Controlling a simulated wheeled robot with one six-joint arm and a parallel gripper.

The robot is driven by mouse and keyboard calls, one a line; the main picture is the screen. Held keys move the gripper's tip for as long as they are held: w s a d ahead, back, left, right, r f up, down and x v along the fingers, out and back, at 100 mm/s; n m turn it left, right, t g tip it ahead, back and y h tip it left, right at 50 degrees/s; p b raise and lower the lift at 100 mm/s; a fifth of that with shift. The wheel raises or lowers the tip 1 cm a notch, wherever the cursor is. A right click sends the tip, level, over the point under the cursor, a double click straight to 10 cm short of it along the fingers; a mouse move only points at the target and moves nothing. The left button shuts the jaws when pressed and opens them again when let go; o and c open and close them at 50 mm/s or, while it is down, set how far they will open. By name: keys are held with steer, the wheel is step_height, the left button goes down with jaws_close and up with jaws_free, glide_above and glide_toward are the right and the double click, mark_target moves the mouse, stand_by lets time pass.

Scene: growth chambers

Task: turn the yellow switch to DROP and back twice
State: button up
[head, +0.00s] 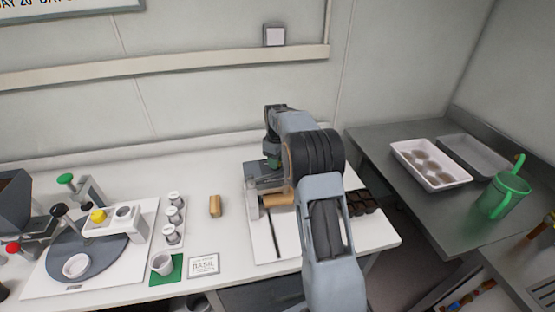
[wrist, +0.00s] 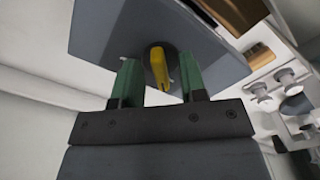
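In the wrist view the yellow switch (wrist: 160,69) is a narrow yellow handle on a dark round base, set on a blue-grey panel (wrist: 105,33). My gripper (wrist: 159,62) is open, with one green finger on each side of the handle. A gap shows between the handle and each finger; I cannot tell how deep the fingers reach. In the head view my gripper (head: 272,161) is over the right part of the white bench, partly behind my arm. The switch is hidden there, and no DROP label is readable in either view.
A clear box (head: 265,183) and a tan cylinder (head: 278,200) sit below my gripper on a white board (head: 262,240). A grey bench (head: 410,206) is right.

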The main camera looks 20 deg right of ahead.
steer(key=shift+f, duration=0.1)
jaws_close()
steer(key=shift+d, duration=0.15)
steer(key=shift+a+m, duration=0.2)
steer(key=shift+m, duration=1.5)
steer(key=m, duration=0.5)
steer(key=shift+a, duration=0.15)
steer(key=m, duration=0.5)
steer(key=shift+a, duration=0.15)
steer(key=shift+w+m+p, duration=0.1)
steer(key=shift+m+p, duration=0.2)
steer(key=shift+m, duration=1.9)
